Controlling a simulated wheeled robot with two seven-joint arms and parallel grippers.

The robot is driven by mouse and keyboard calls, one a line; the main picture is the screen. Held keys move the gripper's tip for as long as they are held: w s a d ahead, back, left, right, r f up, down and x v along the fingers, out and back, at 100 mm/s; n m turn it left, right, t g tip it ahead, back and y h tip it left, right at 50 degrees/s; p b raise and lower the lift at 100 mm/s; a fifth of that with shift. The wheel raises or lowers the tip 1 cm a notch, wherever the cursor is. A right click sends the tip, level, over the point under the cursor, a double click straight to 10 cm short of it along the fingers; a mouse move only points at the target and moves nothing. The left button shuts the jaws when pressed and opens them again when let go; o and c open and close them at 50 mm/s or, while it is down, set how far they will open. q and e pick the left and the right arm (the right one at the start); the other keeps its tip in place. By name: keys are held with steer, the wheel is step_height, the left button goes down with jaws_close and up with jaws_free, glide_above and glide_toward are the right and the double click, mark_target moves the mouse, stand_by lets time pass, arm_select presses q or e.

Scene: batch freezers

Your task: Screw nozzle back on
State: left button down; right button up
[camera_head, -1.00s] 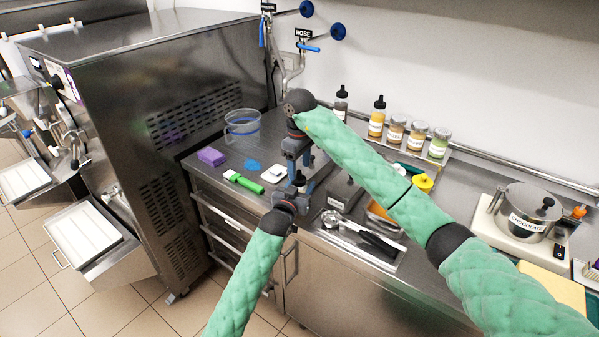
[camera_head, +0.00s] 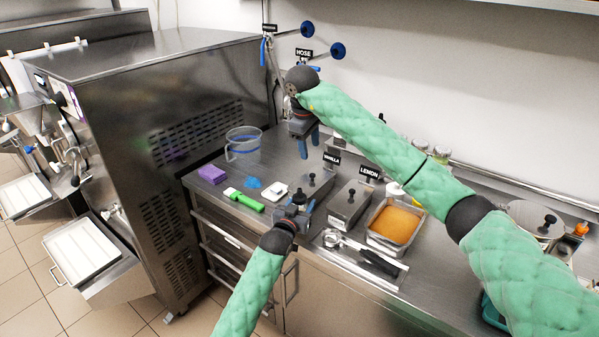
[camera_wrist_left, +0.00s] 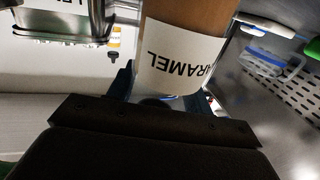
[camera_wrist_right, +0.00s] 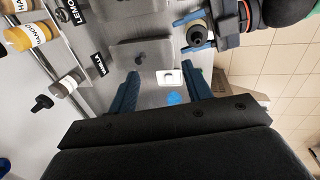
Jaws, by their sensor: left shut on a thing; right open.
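My left gripper (camera_head: 292,214) is shut on the caramel bottle (camera_wrist_left: 185,70), seen close up in the left wrist view with its label upside down there. A dark nozzle-like top (camera_head: 299,197) shows above my left gripper in the head view. My right gripper (camera_head: 308,145) is open and empty, fingers down, higher and farther back than the bottle. The right wrist view shows bare space between its fingers (camera_wrist_right: 160,85).
Lidded vanilla and lemon pans (camera_head: 350,203) and an open orange pan (camera_head: 397,224) stand right. A clear jug (camera_head: 243,145) stands behind, beside the freezer (camera_head: 130,110).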

steer(key=s+f+n, duration=0.1)
steer(key=f+n, duration=0.1)
steer(key=n, duration=0.6)
steer(key=s+f+n+g, duration=0.1)
steer(key=f+n, duration=0.1)
steer(key=n, duration=0.6)
steer(key=s+f+n, duration=0.1)
steer(key=f+n, duration=0.1)
steer(key=n, duration=0.6)
steer(key=shift+s+a+f+g, duration=0.1)
steer(key=shift+a+f+g, duration=0.2)
steer(key=shift+a+f, duration=0.1)
steer(key=n, duration=0.3)
steer(key=a+n, duration=0.1)
steer(key=n, duration=0.2)
steer(key=shift+s+f+y, duration=0.1)
steer(key=shift+s+y, duration=0.1)
steer(key=shift+y, duration=0.2)
steer(key=n, duration=0.4)
steer(key=shift+a, duration=0.35)
steer(key=n, duration=0.5)
steer(key=shift+a+n+y, duration=0.15)
steer(key=shift+n+y, duration=0.15)
steer(key=shift+n, duration=0.1)
